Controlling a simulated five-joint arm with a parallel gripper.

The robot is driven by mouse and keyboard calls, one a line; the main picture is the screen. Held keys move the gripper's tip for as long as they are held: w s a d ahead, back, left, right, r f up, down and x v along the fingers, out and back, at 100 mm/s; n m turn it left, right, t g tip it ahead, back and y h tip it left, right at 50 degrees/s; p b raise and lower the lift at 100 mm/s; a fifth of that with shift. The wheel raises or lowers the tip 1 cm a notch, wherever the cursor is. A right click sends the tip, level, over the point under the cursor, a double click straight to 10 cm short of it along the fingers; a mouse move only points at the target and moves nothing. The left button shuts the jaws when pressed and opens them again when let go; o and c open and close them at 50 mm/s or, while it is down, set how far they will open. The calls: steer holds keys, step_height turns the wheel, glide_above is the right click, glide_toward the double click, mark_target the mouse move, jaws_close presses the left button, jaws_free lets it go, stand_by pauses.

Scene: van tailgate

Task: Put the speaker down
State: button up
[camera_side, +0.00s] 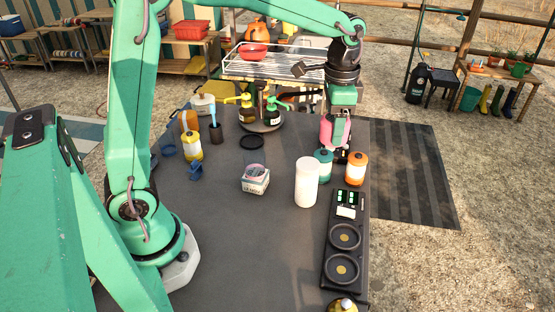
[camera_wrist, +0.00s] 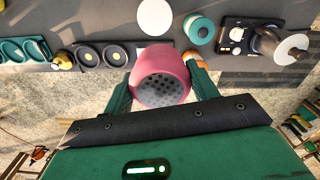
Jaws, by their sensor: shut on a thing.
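The speaker (camera_wrist: 160,78) is a rounded pink thing with a dark dotted grille facing the wrist camera. My gripper (camera_wrist: 162,90) is shut on it, with one green finger on each side. In the side view the pink speaker (camera_side: 326,130) shows between the fingers of my gripper (camera_side: 335,134), near the right edge of the dark table (camera_side: 225,245). It appears held above the tabletop, behind the teal and orange jars. Its underside is partly hidden there.
A teal jar (camera_side: 323,165), an orange jar (camera_side: 356,169) and a white cylinder (camera_side: 306,183) stand close in front of the speaker. A black panel with round wells (camera_side: 344,240) lies along the right edge. A small tub (camera_side: 256,180) stands mid-table. The front middle is bare.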

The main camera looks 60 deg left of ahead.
steer(key=s+d+m, duration=1.2)
steer(key=s+d, duration=0.9)
steer(key=d, duration=0.3)
steer(key=f, duration=0.5)
steer(key=shift+s+a+f, duration=0.2)
steer(key=shift+a, duration=0.05)
steer(key=w+a+f, duration=0.1)
steer(key=w+f, duration=0.1)
steer(key=w, duration=0.1)
steer(key=w+a+f, duration=0.2)
steer(key=w, duration=0.2)
steer(key=w+a+f, duration=0.1)
steer(key=w+f, duration=0.2)
steer(key=shift+w+a, duration=0.25)
steer(key=shift+w, duration=0.15)
steer(key=shift+f, duration=2)
steer(key=shift+f, duration=0.2)
